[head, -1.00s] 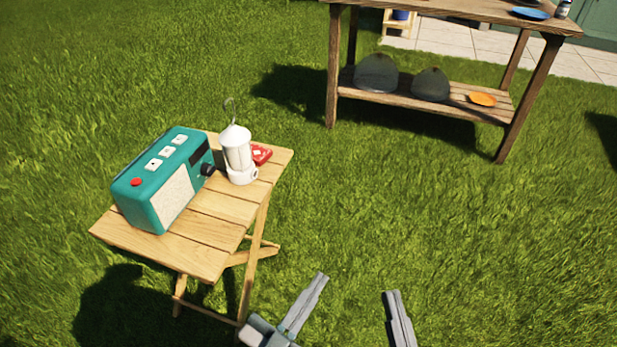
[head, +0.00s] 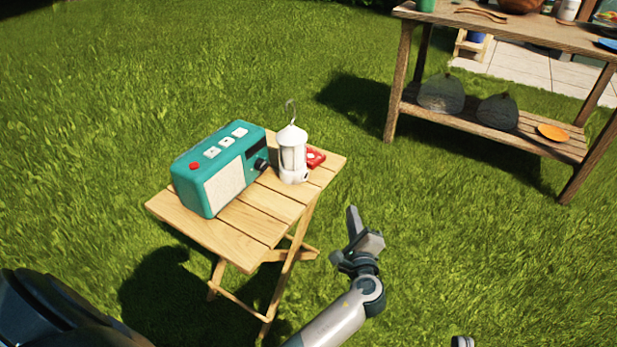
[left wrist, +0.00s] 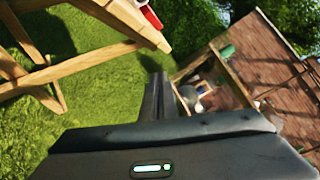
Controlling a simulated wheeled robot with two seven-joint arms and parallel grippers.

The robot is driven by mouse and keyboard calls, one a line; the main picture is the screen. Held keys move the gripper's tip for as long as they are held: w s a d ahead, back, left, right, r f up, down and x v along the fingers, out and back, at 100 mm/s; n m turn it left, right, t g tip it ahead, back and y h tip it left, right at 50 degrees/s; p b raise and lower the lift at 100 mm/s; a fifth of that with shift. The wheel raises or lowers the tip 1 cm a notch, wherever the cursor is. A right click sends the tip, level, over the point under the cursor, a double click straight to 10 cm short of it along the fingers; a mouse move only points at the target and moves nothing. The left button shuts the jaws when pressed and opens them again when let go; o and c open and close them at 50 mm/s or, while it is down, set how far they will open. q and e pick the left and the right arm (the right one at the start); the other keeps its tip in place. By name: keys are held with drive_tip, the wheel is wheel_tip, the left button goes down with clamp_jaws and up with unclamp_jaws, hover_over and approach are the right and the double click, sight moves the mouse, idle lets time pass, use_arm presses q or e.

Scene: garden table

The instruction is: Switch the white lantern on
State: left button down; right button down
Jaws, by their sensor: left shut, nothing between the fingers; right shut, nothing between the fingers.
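The white lantern (head: 292,158) stands upright near the right corner of a small wooden folding table (head: 228,238), with a thin wire hook on top. A small rounded part shows low on its right side. Whether it is lit I cannot tell. My left gripper (head: 353,218) is shut and empty, pointing up, to the right of the table and apart from the lantern. Its closed fingers also show in the left wrist view (left wrist: 158,97); the lantern is not clearly seen there. Of my right gripper (head: 462,341) only a small tip shows at the bottom edge.
A teal radio (head: 222,170) stands left of the lantern. A red object (head: 316,158) lies close behind the lantern, on its right; its red edge shows in the left wrist view (left wrist: 150,16). A larger wooden table (head: 403,75) stands at the upper right. Grass between is clear.

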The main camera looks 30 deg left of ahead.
use_arm(q)
drive_tip(key=r+y, duration=0.1)
drive_tip(key=w+a+r+y, duration=0.1)
drive_tip(key=r, duration=0.1)
drive_tip(key=a+r+y, duration=0.1)
drive_tip(key=shift+w+a+r+g, duration=0.2)
drive_tip(key=shift+w+a+g, duration=0.05)
drive_tip(key=shift+w+g, duration=0.05)
use_arm(e)
drive_tip(key=shift+r, duration=0.1)
